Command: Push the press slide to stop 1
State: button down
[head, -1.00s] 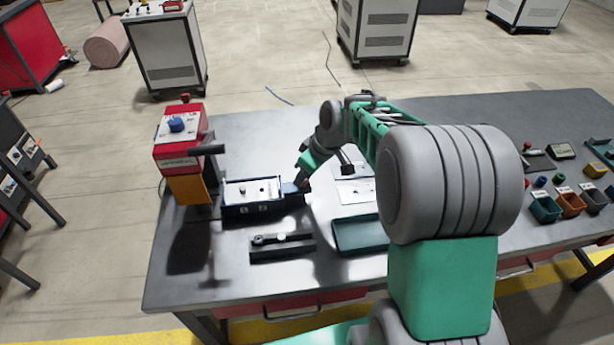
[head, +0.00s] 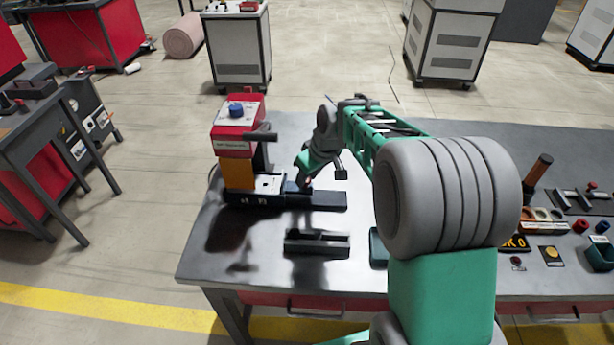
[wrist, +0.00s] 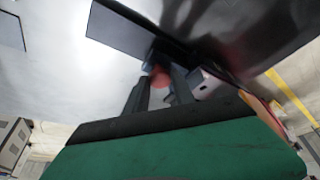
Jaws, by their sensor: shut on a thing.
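The press (head: 233,140) is red with a blue knob on top and a dark lever at its right. Its slide (head: 268,183), with a pale top, sits on a dark rail (head: 325,198), its left part under the press head. The rail's right end is bare. Small pale marks (head: 255,202) on the rail's front are too small to read. My gripper (head: 304,184) is at the slide's right end. In the wrist view the fingers (wrist: 160,82) are shut on a blurred red knob (wrist: 160,76). The fingertips are partly hidden in the head view.
A dark slotted block (head: 317,242) lies in front of the rail. A teal tray (head: 377,249) is partly hidden by my arm. Tools and small bins stand at the table's right. The table between the rail and the slotted block is clear.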

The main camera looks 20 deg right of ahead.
jog(key=c, duration=1.1)
grip_release()
jog(key=shift+o, duration=0.2)
jog(key=v, duration=0.7)
jog(key=shift+s+r+b, duration=0.15)
jog(key=shift+r+b, duration=0.15)
jog(key=shift+r, duration=0.05)
jog(key=shift+d, duration=0.1)
